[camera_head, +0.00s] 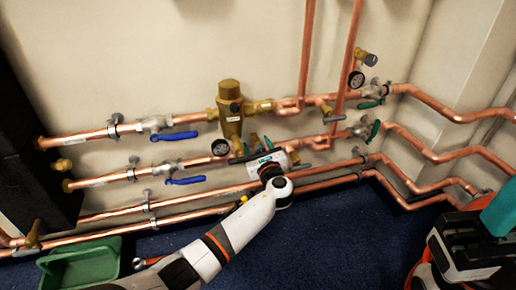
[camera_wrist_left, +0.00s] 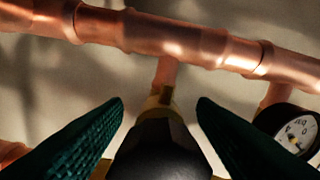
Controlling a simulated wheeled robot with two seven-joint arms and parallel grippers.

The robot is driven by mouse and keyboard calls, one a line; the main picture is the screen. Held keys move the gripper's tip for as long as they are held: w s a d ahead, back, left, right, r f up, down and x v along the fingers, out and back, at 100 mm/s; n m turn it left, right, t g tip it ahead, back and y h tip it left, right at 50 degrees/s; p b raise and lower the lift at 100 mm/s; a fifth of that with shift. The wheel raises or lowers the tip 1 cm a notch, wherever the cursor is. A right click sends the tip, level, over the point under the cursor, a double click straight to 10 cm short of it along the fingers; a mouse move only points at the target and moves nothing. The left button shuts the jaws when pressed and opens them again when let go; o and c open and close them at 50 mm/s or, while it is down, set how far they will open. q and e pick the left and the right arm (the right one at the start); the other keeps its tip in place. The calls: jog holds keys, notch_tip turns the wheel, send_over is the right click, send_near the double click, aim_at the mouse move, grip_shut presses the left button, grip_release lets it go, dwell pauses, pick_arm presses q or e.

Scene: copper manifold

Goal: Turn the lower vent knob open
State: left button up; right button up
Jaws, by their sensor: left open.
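The lower vent knob shows in the left wrist view as a black, rounded knob (camera_wrist_left: 158,150) on a short brass neck, below a copper pipe. My left gripper (camera_wrist_left: 160,108) is open, with one dark green finger on each side of the knob. I cannot tell whether either finger touches it. In the head view my left gripper (camera_head: 258,141) is at the lower pipes, right of the brass valve body, and hides the knob there. A white, black and teal part of my right arm (camera_head: 465,245) shows at the lower right; its jaw opening cannot be made out.
A brass valve body (camera_head: 231,115) and a pressure gauge (camera_head: 220,147) are close left of my left gripper. Blue lever handles (camera_head: 175,136) stick out farther left. Copper pipes run along the wall. A green bin (camera_head: 82,264) stands on the blue floor at the lower left.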

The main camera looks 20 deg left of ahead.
pick_arm(q)
jog(key=c, duration=1)
jog(key=shift+o, duration=0.2)
